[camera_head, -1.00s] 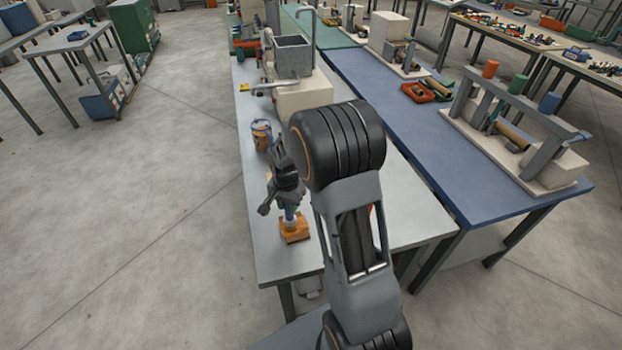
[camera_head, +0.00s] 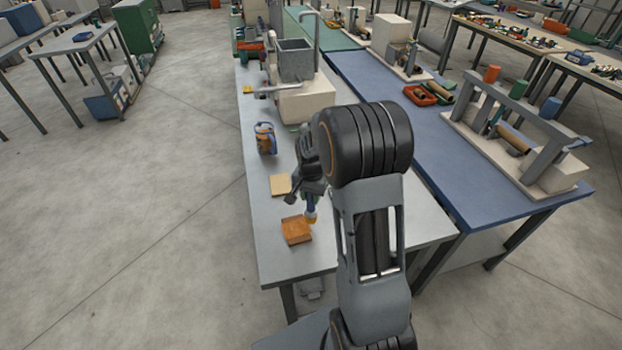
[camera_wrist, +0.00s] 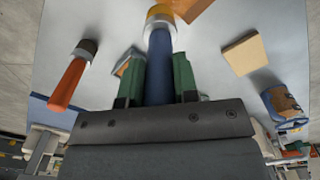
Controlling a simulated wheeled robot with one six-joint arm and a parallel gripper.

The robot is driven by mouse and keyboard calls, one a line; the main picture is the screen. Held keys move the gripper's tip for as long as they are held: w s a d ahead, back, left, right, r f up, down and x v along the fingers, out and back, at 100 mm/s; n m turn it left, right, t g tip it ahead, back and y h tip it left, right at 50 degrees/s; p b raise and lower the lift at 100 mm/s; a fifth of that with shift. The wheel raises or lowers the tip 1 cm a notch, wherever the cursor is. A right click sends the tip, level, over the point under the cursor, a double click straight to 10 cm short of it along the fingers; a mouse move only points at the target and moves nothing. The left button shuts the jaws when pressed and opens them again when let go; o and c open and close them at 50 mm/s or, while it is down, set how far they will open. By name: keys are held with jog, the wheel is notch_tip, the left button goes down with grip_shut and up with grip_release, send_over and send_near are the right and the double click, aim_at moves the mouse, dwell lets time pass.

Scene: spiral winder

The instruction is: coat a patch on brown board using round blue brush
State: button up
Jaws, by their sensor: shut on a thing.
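My gripper (camera_wrist: 158,80) has green fingers shut on the blue handle of the round brush (camera_wrist: 160,50). The brush points down, with yellow-orange bristles and a pale metal collar. In the head view, the brush tip (camera_head: 311,217) is just right of the brown board (camera_head: 296,231), near its upper right corner. The board is a small orange-brown block near the front left of the grey table. It also shows cut off at the top of the wrist view (camera_wrist: 194,8), right of the bristles. I cannot tell the tip's height or make out a coated patch.
A pale tan board (camera_head: 280,184) lies behind the brown one. A blue and orange can (camera_head: 265,138) stands farther back. A red-handled brush (camera_wrist: 70,80) lies left in the wrist view. A grey box-topped machine (camera_head: 296,65) fills the table's back.

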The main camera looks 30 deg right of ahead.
jog(key=shift+r+p, duration=1.45)
jog(key=shift+r, duration=0.95)
jog(key=shift+d+f, duration=0.1)
